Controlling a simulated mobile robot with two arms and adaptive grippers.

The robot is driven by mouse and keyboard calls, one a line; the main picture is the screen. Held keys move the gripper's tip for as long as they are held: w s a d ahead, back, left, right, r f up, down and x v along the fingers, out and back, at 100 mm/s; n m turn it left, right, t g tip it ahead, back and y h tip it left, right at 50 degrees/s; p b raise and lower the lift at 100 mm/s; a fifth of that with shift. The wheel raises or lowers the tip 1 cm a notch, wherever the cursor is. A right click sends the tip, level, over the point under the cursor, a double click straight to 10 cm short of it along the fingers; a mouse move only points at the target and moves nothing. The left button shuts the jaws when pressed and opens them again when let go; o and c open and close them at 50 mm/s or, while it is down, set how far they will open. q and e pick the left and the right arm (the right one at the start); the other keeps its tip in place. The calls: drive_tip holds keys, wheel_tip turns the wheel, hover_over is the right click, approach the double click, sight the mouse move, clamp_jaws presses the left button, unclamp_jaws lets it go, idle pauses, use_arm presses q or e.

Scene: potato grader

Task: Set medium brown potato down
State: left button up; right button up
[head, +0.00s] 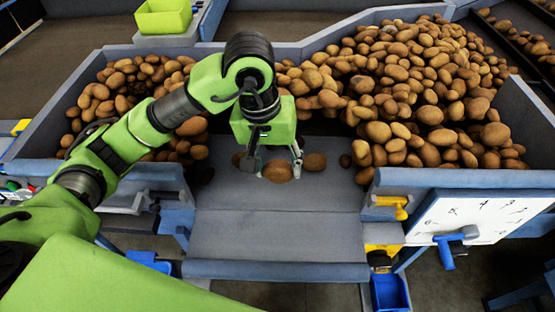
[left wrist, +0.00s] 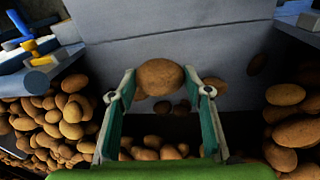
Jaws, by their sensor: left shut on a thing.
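My left gripper (head: 277,170) is shut on a medium brown potato (head: 279,172), over the far part of the grey chute (head: 278,226). In the left wrist view the potato (left wrist: 160,77) sits between the two fingertips. I cannot tell whether its underside touches the chute. Another brown potato (head: 315,161) lies just right of the gripper, apart from the held one. A further potato (head: 240,158) is partly hidden behind the left finger. My right gripper is not in view.
Heaps of potatoes fill the bin on the right (head: 440,80) and behind my arm on the left. A white numbered board (head: 478,213) with a blue handle stands right of the chute. A green crate (head: 163,16) sits at the back. The near chute is bare.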

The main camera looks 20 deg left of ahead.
use_arm(q)
drive_tip(key=w+f, duration=0.2)
drive_tip(key=w+a+f+p, duration=0.1)
drive_tip(key=w+f, duration=0.1)
drive_tip(key=w+a+f+p, duration=0.1)
drive_tip(key=w+f, duration=0.1)
drive_tip(key=w, duration=0.1)
drive_tip(key=shift+a+f, duration=0.1)
drive_tip(key=shift+a, duration=0.05)
drive_tip(key=shift+w+a+f+p, duration=0.15)
drive_tip(key=shift+w+f+p, duration=0.25)
drive_tip(key=shift+f, duration=0.1)
wheel_tip(320, 180, down, 2)
drive_tip(key=shift+p, duration=0.75)
drive_tip(key=shift+w+f, duration=0.1)
drive_tip(key=shift+f, duration=0.45)
drive_tip(key=shift+f, duration=0.1)
drive_tip(key=shift+f, duration=0.15)
drive_tip(key=o, duration=1.1)
drive_tip(key=shift+o, duration=0.2)
